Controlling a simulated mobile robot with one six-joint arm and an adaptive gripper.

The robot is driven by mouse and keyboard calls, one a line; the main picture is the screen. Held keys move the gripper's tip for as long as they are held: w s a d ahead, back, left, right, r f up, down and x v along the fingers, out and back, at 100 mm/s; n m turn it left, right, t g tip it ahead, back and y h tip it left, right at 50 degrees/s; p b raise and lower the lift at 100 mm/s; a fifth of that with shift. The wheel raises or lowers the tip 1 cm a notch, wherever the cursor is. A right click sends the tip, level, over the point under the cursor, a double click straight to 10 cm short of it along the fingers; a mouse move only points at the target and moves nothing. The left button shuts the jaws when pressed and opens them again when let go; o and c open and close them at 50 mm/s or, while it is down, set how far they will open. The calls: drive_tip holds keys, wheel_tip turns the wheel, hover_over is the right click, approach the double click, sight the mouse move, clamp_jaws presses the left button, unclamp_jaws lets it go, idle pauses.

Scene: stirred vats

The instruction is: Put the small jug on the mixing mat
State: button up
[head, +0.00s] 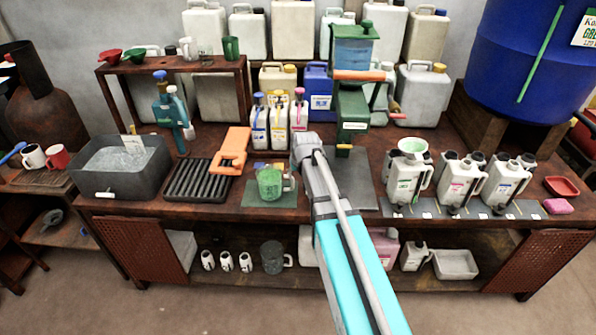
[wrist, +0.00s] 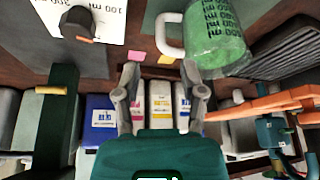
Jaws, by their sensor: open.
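The small jug (head: 268,183) is see-through with a white handle and green contents. In the head view it stands upright on the green mixing mat (head: 253,201) near the bench's front edge, handle to the right. In the wrist view the jug (wrist: 222,38) shows at the top with dark print on its side, its handle towards the left. My gripper (wrist: 165,92) is open with nothing between its fingers, apart from the jug. In the head view my arm reaches over the bench just right of the jug and hides the gripper's fingers.
Three bottles with coloured caps (head: 279,122) stand behind the jug. A green dispenser (head: 353,110) stands behind my arm. Several grey canisters (head: 458,183) line the right side.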

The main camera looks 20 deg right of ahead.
drive_tip(key=shift+p+v, duration=0.45)
drive_tip(key=shift+v, duration=0.3)
drive_tip(key=shift+s, duration=0.1)
drive_tip(key=s+a+g, duration=0.2)
drive_tip(key=s, duration=0.8)
drive_tip(key=s+a+f+g, duration=0.1)
drive_tip(key=s+a+g, duration=0.1)
drive_tip(key=s, duration=0.9)
drive_tip(key=shift+s+a+f+g, duration=0.3)
drive_tip(key=shift+a+g, duration=0.1)
drive_tip(key=shift+a, duration=0.1)
